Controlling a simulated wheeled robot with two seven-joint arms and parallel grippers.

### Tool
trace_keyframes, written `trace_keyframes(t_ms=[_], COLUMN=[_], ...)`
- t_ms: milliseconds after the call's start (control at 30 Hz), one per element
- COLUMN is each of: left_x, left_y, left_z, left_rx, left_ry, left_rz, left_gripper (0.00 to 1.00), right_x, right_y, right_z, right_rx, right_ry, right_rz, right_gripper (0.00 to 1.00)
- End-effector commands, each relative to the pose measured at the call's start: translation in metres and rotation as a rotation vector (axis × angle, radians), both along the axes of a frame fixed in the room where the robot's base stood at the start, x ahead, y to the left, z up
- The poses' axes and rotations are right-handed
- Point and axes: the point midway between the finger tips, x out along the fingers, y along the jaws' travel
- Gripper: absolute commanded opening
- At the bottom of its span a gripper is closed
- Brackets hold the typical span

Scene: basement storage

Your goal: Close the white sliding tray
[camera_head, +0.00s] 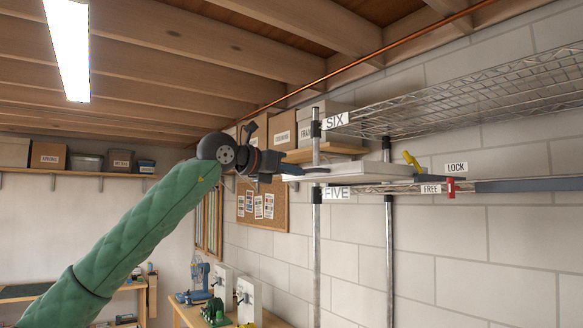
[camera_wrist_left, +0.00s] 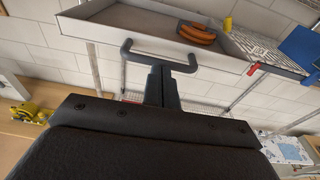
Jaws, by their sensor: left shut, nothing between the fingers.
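The white sliding tray (camera_head: 350,174) sits at the shelf level marked FIVE and sticks out to the left past the front post. In the left wrist view, the tray's front wall (camera_wrist_left: 105,38) carries a dark bar handle (camera_wrist_left: 135,56). An orange-brown curved item (camera_wrist_left: 197,35) lies inside. My left gripper (camera_head: 288,169) is at the tray's front end. Its closed fingers (camera_wrist_left: 162,82) are at the handle, with nothing held between them; whether they touch it I cannot tell. My right gripper is out of view.
A red latch (camera_head: 450,187) stands between the FREE and LOCK labels on the shelf edge. A yellow item (camera_head: 411,160) shows by the tray's far end. A wire shelf (camera_head: 460,100) marked SIX hangs above. Metal posts (camera_head: 316,240) stand close by. A workbench is below.

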Motion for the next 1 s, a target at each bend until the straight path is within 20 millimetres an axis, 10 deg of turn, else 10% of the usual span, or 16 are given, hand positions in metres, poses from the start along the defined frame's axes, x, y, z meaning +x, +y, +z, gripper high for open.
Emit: trace_keyframes(t_ms=[567, 1000], left_x=[0.004, 0.053], left_y=[-0.006, -0.075], left_z=[-0.001, -0.001], left_rx=[0.0, -0.001], left_ry=[0.0, 0.002], left_rz=[-0.001, -0.002], left_gripper=[0.0, 0.0], right_x=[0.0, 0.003], right_y=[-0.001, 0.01], right_z=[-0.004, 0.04], right_rx=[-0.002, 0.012], right_ry=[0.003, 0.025], right_rz=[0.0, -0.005], right_gripper=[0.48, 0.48])
